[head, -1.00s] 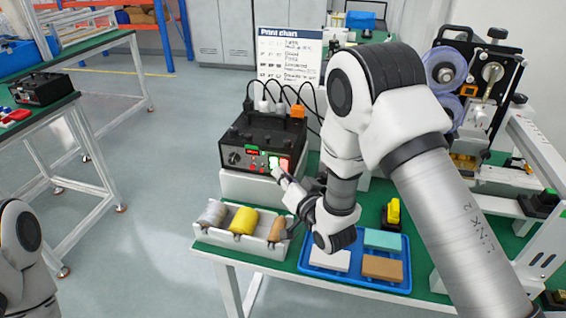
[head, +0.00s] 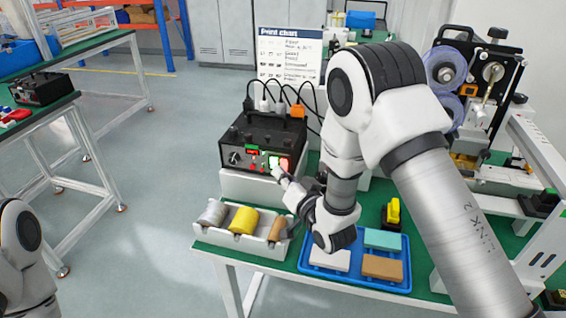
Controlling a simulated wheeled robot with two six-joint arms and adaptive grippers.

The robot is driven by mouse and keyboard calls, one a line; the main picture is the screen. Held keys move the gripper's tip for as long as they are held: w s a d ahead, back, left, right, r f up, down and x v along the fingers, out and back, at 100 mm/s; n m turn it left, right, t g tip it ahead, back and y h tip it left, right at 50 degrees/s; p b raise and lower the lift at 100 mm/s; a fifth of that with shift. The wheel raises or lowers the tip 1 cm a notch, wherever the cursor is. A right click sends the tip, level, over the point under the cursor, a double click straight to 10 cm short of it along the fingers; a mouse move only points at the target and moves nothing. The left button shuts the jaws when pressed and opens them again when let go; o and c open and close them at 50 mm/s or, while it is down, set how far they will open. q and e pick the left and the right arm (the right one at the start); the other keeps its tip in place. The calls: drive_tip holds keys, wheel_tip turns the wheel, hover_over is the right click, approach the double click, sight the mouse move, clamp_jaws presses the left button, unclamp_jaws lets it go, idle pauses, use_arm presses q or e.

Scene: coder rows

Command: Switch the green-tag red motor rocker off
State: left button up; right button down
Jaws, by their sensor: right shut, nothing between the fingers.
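A black control box (head: 262,132) stands on a light stand on the green-topped bench. Its front face carries a knob, a small red display, small buttons, and a green and a red rocker side by side at the right. A green tag shows near the top of the face. The red rocker (head: 285,164) shows just above my right gripper's tips; its position is too small to tell. My right gripper (head: 277,173) is shut and empty, its tips at the lower right of the box's face; contact cannot be told. Only part of my left arm shows at the left edge; its gripper is outside the view.
A grey tray (head: 205,233) with several spools stands in front of the box. A blue tray (head: 303,262) with several blocks and a yellow-and-black item (head: 392,212) are to its right. Cables rise behind the box before a print chart (head: 288,55). A taping machine (head: 470,90) stands right.

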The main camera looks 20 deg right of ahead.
drive_tip(key=shift+w, duration=0.15)
drive_tip(key=shift+w+d, duration=0.2)
drive_tip(key=shift+d, duration=0.05)
drive_tip(key=shift+w+d+r, duration=0.1)
drive_tip(key=shift+w+d, duration=0.05)
drive_tip(key=shift+w, duration=0.1)
idle(1.0)
drive_tip(key=shift+s+a, duration=0.45)
drive_tip(key=shift+s, duration=0.2)
drive_tip(key=shift+s+a+f+b, duration=0.25)
drive_tip(key=shift+s+a, duration=0.45)
drive_tip(key=shift+s, duration=0.35)
drive_tip(key=shift+s+a+f+b, duration=0.2)
drive_tip(key=shift+s+a, duration=0.5)
drive_tip(key=shift+s, duration=0.3)
